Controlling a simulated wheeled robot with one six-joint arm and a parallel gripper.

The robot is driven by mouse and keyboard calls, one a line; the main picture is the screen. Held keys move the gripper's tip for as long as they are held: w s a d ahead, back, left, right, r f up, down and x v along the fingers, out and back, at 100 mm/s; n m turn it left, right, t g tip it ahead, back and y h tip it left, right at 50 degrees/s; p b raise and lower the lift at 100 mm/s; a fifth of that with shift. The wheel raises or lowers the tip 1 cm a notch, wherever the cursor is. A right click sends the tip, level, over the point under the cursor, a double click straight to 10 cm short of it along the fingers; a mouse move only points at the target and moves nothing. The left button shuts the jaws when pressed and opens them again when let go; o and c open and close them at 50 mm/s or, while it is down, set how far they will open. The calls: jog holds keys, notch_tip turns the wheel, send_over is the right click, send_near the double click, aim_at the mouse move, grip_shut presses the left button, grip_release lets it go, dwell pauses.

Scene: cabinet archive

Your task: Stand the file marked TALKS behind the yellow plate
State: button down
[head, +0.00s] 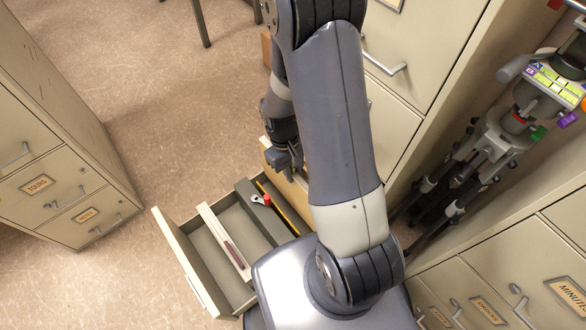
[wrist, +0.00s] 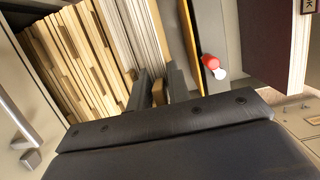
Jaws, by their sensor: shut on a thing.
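My gripper (head: 287,160) is over the far end of the open drawer (head: 178,262). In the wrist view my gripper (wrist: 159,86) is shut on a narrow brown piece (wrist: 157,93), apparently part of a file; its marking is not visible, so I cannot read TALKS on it. The yellow plate (wrist: 189,42) stands just right of the fingers in the wrist view. In the head view it shows as a thin yellow strip (head: 283,207) beside my arm. Tan files (wrist: 72,55) and white-edged files (wrist: 138,35) stand packed left of the fingers. My arm hides part of the drawer.
A red-and-white object (wrist: 211,65) lies right of the yellow plate. A dark red file with white pages (wrist: 270,40) stands nearer the drawer front, with bare drawer floor (head: 241,228) beside it. Cabinets (head: 60,190) flank open floor (head: 150,110). A tripod-like stand (head: 480,150) is at right.

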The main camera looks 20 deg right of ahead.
aim_at(293, 187)
jog(key=shift+w+a+f+b+x, duration=0.1)
jog(key=shift+w+b+x, duration=0.25)
jog(key=shift+b+x, duration=1.1)
jog(key=shift+w+a+f+b+x, duration=0.1)
jog(key=shift+w+b+x, duration=0.25)
jog(key=shift+b+x, duration=1.1)
jog(key=shift+w+a+f+b+x, duration=0.15)
jog(key=shift+w+b+x, duration=0.2)
jog(key=shift+b+x, duration=1.05)
jog(key=c, duration=1.3)
grip_release()
jog(key=shift+s+f+p, duration=0.1)
jog(key=shift+f+p, duration=0.15)
jog(key=shift+p, duration=0.35)
jog(key=shift+o, duration=0.2)
jog(key=p+v, duration=0.5)
jog(key=v, duration=0.2)
jog(key=shift+p, duration=0.3)
jog(key=p+v, duration=0.2)
jog(key=v, duration=0.8)
jog(key=shift+r, duration=0.35)
